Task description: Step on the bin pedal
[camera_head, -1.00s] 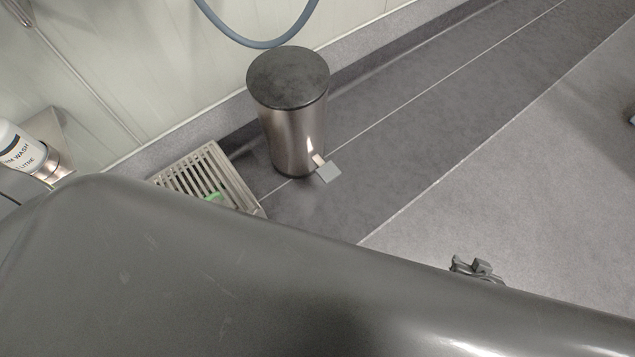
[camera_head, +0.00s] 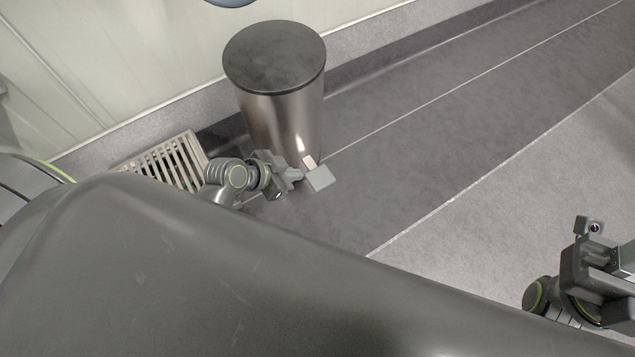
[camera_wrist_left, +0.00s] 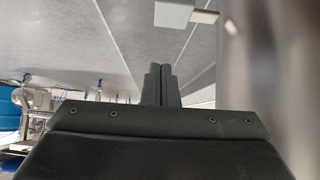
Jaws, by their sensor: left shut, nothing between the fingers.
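The pedal bin (camera_head: 285,115) is a steel cylinder with a dark round lid (camera_head: 274,56), which is down. Its flat grey pedal (camera_head: 319,178) sticks out at the front near the floor. My left gripper (camera_head: 297,174) is shut and empty, just left of the pedal; whether it touches is unclear. In the left wrist view the shut fingers (camera_wrist_left: 160,82) lie below the pale pedal plate (camera_wrist_left: 174,14), with the blurred bin side (camera_wrist_left: 265,60) at the right. My right gripper (camera_head: 600,265) is at the right edge; its fingers cannot be made out clearly.
A slatted metal drain grate (camera_head: 170,165) lies left of the bin. The pale wall (camera_head: 130,50) stands behind the bin. The grey floor (camera_head: 430,150) to the right is clear. My own body covers the lower left.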

